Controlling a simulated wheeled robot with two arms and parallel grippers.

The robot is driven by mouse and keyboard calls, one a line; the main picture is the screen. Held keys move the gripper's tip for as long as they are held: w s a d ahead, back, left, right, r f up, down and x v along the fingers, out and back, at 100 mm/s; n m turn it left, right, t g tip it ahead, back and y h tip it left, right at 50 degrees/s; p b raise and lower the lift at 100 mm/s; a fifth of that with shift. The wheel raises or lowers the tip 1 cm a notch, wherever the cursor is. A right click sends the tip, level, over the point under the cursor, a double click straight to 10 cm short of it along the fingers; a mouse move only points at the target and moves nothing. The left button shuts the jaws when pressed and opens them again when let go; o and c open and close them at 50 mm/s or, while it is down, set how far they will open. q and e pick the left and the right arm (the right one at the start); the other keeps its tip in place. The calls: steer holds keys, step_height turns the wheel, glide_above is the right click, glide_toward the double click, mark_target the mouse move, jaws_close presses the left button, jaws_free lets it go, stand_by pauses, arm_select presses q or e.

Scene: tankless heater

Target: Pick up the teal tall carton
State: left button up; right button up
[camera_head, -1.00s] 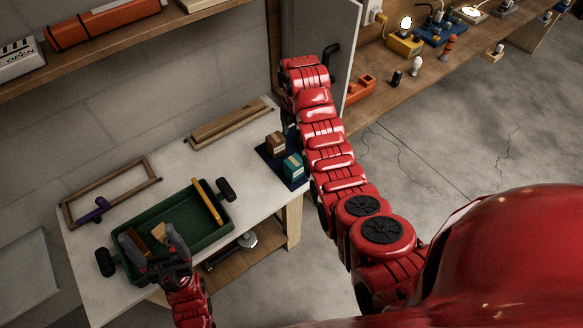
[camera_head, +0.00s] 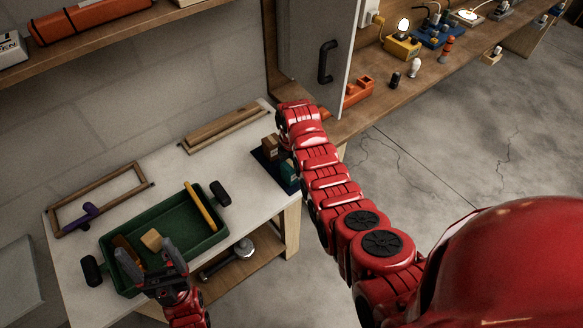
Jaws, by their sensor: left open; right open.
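The teal carton (camera_head: 288,175) stands on a dark blue mat (camera_head: 268,173) at the right end of the white table. My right arm partly covers it, and a brown carton (camera_head: 270,146) stands just behind it on the same mat. My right gripper is hidden behind its own arm, close to the cartons; I cannot see its fingers or any contact. My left gripper (camera_head: 147,262) is open over the near side of the green tray, with its fingers near a small tan block (camera_head: 152,240).
The green tray (camera_head: 160,213) has black handles and holds a yellow bar (camera_head: 200,206). A wooden frame (camera_head: 100,198) and a purple tool (camera_head: 82,217) lie at left. Wooden strips (camera_head: 222,127) lie at the back. A grey cabinet door (camera_head: 312,50) stands behind my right arm.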

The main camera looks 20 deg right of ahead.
steer(key=shift+f, duration=0.85)
steer(key=shift+c, duration=0.3)
steer(key=c, duration=1.5)
